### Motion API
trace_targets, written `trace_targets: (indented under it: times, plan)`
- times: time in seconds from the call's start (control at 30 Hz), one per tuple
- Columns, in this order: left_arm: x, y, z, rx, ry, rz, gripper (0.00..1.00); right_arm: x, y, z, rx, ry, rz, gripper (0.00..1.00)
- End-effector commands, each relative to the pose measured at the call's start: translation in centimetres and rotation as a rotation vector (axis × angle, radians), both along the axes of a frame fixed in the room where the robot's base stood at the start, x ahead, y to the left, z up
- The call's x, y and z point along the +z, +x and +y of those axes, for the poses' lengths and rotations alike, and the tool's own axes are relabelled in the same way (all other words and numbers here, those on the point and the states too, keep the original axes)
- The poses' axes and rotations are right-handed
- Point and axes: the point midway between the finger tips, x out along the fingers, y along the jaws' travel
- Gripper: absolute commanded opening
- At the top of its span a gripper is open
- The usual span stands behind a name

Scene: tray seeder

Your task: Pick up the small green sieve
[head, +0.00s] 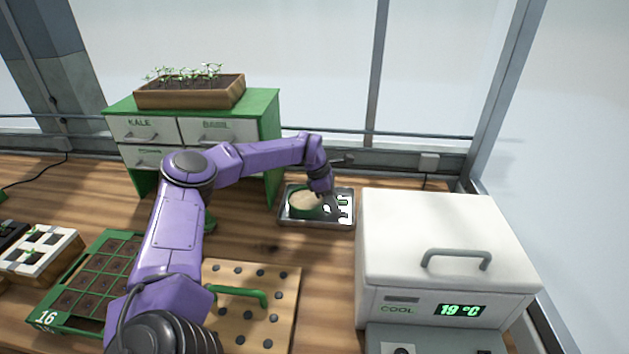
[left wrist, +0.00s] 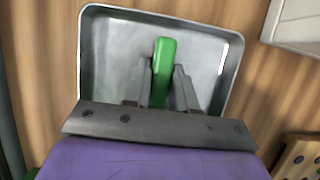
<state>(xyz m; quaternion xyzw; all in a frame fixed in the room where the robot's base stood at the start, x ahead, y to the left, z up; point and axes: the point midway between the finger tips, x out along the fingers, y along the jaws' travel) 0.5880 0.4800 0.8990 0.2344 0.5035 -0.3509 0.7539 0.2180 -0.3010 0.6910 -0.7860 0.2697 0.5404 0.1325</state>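The small green sieve (head: 305,203) lies in a shallow metal tray (head: 288,221). It is round with a green rim and a pale inside. In the left wrist view its green handle (left wrist: 164,62) runs between the two fingers of my left gripper (left wrist: 161,78). The fingers lie close on both sides of the handle; whether they press on it I cannot tell. The round part of the sieve is hidden there. In the head view my left gripper (head: 328,196) is low over the tray, at the sieve's right side. My right gripper is not in view.
A white cooler box (head: 447,230) stands right of the tray. A green drawer cabinet (head: 262,118) with a seedling box (head: 190,92) stands behind left. A perforated wooden board (head: 285,290) and a green seed tray (head: 105,265) lie in front and left.

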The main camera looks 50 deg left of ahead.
Motion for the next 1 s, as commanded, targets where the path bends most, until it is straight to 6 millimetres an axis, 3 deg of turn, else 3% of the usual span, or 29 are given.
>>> trace_targets:
  times: [0.37, 0.7, 0.83, 1.0]
  plan:
    - [0.8, 0.1, 0.0, 0.001, -0.001, -0.003, 0.0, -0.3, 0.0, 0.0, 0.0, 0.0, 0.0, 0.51]
    - [8.2, 0.0, 0.0, 0.002, 0.001, -0.004, 0.0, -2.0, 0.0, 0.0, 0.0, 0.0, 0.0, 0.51]
    - [9.8, 0.0, 0.1, 0.001, 0.0, -0.002, 0.0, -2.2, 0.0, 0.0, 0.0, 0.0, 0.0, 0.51]
    - [10.1, 0.0, 0.0, 0.0, 0.0, 0.0, 0.0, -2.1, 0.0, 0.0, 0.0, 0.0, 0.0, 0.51]
